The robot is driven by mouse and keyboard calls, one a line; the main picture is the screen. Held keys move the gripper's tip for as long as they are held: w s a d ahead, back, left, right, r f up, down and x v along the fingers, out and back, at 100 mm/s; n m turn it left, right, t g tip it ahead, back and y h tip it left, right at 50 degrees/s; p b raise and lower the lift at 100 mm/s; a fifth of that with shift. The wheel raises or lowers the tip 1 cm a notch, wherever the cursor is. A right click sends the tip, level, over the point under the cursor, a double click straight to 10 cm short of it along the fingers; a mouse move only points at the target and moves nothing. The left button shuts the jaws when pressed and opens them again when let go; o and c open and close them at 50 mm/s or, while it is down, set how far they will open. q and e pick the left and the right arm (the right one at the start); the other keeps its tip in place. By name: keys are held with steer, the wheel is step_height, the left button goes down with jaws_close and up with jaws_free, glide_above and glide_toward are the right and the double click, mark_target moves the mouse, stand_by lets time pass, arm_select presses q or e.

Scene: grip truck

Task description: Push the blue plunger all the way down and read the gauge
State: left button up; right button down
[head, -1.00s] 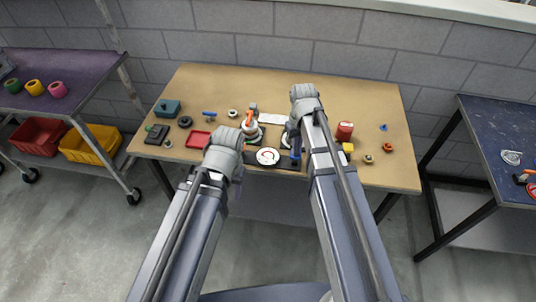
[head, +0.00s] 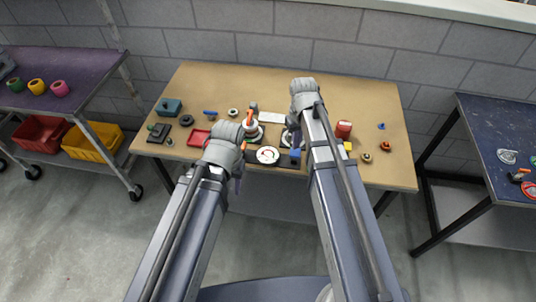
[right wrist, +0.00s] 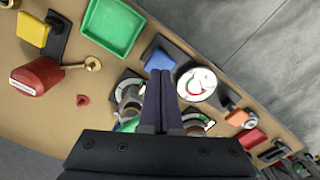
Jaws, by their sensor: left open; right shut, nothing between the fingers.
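The blue plunger (head: 295,154) stands at the table's front edge, partly beside my right arm in the head view. It shows as a blue block (right wrist: 159,59) just past my fingertips in the right wrist view. The round white gauge (head: 268,155) is left of it; its dial also shows in the right wrist view (right wrist: 198,84), with green and red marks too small to read. My right gripper (right wrist: 161,76) is shut and empty; I cannot tell its height above the table. My left gripper (head: 238,182) is open at the front edge, left of the gauge, its fingers mostly hidden.
A red tray (head: 194,138) lies left of my left wrist. Several small parts crowd the middle. The back of the table (head: 230,80) is clear.

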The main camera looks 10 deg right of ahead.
mark_target(295, 152)
steer(key=shift+r+p, duration=1.9)
steer(key=shift+r, duration=0.3)
arm_select(q)
step_height(295, 152, up, 4)
steer(key=shift+r, duration=0.15)
arm_select(e)
steer(key=shift+s+a, duration=0.1)
steer(key=s+a+n+h, duration=0.1)
steer(key=s+a, duration=0.9)
steer(key=s, duration=0.4)
steer(key=shift+a, duration=0.15)
